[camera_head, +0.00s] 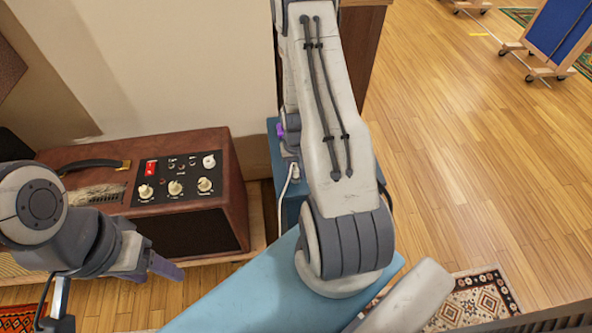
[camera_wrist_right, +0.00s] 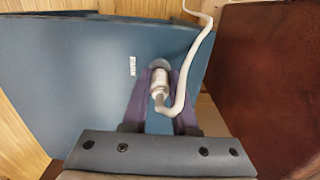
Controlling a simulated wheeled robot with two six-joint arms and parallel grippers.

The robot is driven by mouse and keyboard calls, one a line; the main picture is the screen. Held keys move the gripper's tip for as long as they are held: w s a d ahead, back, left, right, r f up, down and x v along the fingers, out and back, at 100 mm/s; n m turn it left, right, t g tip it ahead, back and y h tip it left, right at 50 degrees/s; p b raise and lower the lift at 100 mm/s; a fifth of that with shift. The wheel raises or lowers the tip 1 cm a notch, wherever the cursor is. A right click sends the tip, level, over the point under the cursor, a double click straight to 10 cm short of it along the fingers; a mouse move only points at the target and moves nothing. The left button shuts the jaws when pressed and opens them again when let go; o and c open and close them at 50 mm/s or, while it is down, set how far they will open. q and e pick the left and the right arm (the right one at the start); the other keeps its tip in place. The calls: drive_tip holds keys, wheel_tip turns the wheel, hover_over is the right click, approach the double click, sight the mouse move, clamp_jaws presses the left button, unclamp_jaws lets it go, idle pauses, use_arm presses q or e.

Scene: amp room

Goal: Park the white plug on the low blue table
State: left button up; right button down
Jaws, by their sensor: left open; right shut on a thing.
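The white plug (camera_wrist_right: 159,82) is between the purple fingers of my right gripper (camera_wrist_right: 160,90), which is shut on it. Its white cable loops up and away to the right. Behind it in the wrist view is the blue table top (camera_wrist_right: 70,75); I cannot tell whether the plug touches it. In the head view, the blue table (camera_head: 273,155) shows as a narrow strip beside the amp, mostly hidden by my right arm. A bit of the white cable (camera_head: 288,184) shows there; the plug is hidden. My left gripper (camera_head: 166,268) is open and empty in front of the amp.
A brown amp (camera_head: 225,165) with knobs and a red switch stands left of the blue table, against the wall. A wooden cabinet (camera_head: 362,45) stands behind my right arm. Wooden floor is free on the right, with a patterned rug (camera_head: 480,300) and a wheeled blue panel (camera_head: 560,30).

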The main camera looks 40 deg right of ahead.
drive_tip(key=c, duration=0.6)
unclamp_jaws()
wheel_tip(320, 180, up, 10)
drive_tip(key=p, duration=0.3)
drive_tip(key=shift+r, duration=0.2)
